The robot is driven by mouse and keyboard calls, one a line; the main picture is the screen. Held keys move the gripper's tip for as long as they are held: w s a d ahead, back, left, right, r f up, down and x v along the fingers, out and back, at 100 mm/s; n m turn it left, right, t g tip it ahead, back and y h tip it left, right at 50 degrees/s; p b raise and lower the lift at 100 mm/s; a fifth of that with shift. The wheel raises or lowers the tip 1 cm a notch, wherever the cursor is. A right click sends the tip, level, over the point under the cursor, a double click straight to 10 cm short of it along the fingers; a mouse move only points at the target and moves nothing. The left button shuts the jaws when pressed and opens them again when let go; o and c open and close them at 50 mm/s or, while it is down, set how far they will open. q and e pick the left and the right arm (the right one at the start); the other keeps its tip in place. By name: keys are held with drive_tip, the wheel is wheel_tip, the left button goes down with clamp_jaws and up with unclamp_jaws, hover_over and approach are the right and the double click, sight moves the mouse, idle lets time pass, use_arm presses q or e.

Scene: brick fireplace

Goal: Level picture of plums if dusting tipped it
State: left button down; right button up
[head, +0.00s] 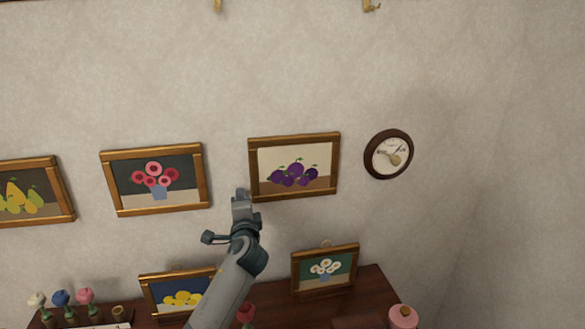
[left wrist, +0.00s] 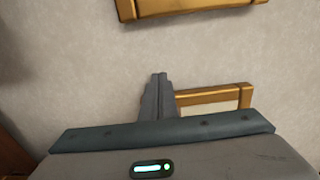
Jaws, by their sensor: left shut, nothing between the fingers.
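The picture of plums (head: 294,160) hangs on the wall in a gold-brown wooden frame, right of centre in the head view. Its top edge runs close to parallel with that of the flower picture beside it; I cannot tell a slight tilt. My left gripper (head: 241,193) is shut and empty, with its tip by the frame's lower left corner. I cannot tell whether they touch. In the left wrist view the shut fingers (left wrist: 158,80) are beside a gold frame (left wrist: 212,97) with a pale inside; which picture this is, I cannot tell. My right gripper is out of view.
Below, a dark wooden surface (head: 375,290) holds a lemon picture (head: 178,293), a daisy picture (head: 325,270) and a pink jar (head: 403,317).

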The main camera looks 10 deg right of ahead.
use_arm(q)
drive_tip(key=shift+s, duration=0.1)
idle(0.3)
drive_tip(key=s+p, duration=0.4)
drive_tip(key=s, duration=0.4)
idle(0.4)
drive_tip(key=shift+w+f, duration=0.1)
